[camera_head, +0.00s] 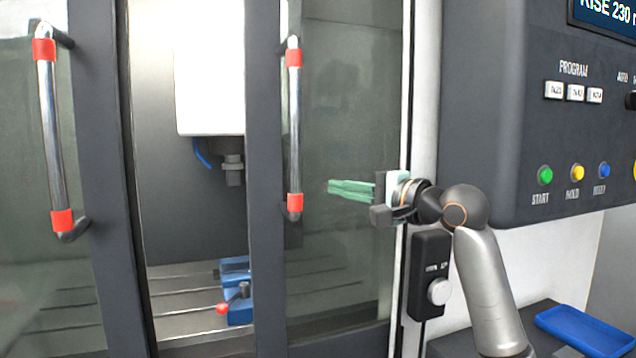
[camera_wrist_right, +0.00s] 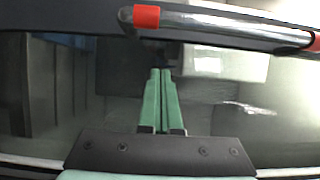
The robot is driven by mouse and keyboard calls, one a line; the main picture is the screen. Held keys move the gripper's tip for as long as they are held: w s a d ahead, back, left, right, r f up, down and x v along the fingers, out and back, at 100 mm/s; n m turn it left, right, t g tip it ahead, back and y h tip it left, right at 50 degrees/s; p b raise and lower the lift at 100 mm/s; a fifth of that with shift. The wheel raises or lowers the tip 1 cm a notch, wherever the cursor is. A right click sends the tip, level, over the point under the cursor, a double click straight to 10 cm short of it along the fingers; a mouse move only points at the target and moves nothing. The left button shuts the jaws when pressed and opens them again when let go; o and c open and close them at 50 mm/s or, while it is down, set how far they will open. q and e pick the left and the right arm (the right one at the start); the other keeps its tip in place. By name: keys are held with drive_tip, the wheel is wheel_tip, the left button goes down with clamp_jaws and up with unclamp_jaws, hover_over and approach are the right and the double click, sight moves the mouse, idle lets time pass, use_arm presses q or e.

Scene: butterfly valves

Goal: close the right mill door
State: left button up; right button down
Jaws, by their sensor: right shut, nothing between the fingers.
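The right mill door (camera_head: 345,120) is a glass panel in a dark frame with a vertical chrome handle (camera_head: 294,130) that has red ends. A gap shows between it and the left door (camera_head: 30,180), so the mill stands partly open. My right gripper (camera_head: 332,188) has green fingers that are shut and empty. They point left, in front of the right door's glass, a little to the right of the handle's lower end. In the right wrist view the fingers (camera_wrist_right: 160,75) lie together below the handle (camera_wrist_right: 225,25), apart from it. My left gripper is not in view.
A control panel (camera_head: 560,130) with coloured buttons juts out at the right. A black box with a knob (camera_head: 438,290) is below my right wrist. A blue tray (camera_head: 585,330) lies at the lower right. A blue vise (camera_head: 238,295) shows inside through the gap.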

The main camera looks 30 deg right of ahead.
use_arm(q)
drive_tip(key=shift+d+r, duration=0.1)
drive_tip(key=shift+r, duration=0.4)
use_arm(e)
drive_tip(key=shift+w+a, duration=0.2)
drive_tip(key=shift+a, duration=0.5)
drive_tip(key=shift+w+a, duration=0.2)
drive_tip(key=shift+a, duration=0.5)
drive_tip(key=shift+w+a, duration=0.2)
drive_tip(key=shift+a, duration=0.5)
use_arm(q)
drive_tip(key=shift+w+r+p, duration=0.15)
drive_tip(key=shift+p, duration=0.15)
use_arm(e)
drive_tip(key=shift+a, duration=0.15)
